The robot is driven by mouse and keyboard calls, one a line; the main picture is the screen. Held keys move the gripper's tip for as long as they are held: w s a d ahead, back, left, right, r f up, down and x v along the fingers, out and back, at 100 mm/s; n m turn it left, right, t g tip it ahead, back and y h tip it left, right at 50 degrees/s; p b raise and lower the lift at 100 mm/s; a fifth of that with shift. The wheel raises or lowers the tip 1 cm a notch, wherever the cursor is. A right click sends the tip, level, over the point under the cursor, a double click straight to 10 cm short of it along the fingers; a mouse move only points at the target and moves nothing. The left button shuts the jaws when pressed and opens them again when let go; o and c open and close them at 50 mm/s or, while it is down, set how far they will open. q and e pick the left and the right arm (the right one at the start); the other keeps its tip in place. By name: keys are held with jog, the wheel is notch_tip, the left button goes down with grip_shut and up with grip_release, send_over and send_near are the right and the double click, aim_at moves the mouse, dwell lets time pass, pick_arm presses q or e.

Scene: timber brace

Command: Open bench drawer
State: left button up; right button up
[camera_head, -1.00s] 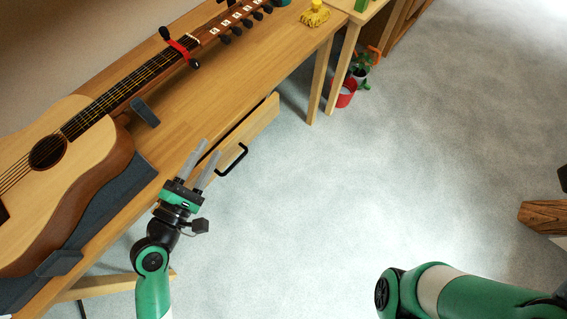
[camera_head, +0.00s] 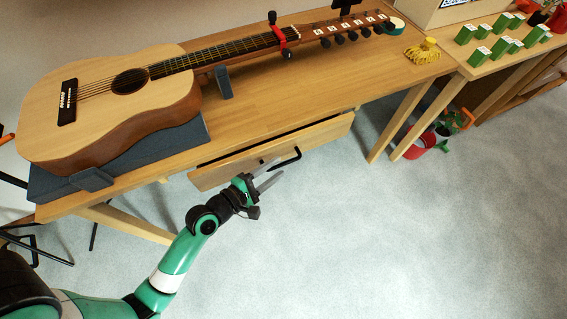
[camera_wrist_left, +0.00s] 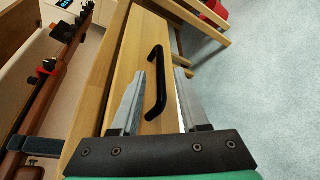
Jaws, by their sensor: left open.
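The bench drawer (camera_head: 272,150) is a pale wooden front under the bench top, standing slightly out with a dark gap along its upper edge. Its black bar handle (camera_head: 285,160) is on the front; the handle also shows in the left wrist view (camera_wrist_left: 156,84). My left gripper (camera_head: 274,173) is open and empty, just in front of the drawer by the handle. In the left wrist view its fingers (camera_wrist_left: 160,74) appear on either side of the handle; I cannot tell whether they touch it. My right gripper is not in view.
The wooden bench (camera_head: 300,95) carries a guitar (camera_head: 130,100) on a dark grey support (camera_head: 140,155) and a yellow object (camera_head: 422,52). A second table with green boxes (camera_head: 490,50) and a red pot (camera_head: 415,148) stand at right. The floor (camera_head: 400,240) before the drawer is clear.

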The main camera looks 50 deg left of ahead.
aim_at(283, 163)
pick_arm(q)
jog(key=x, duration=0.3)
jog(key=shift+w+f+b, duration=0.1)
jog(key=shift+w+b, duration=0.25)
jog(key=shift+b, duration=0.05)
grip_shut()
dwell(1.1)
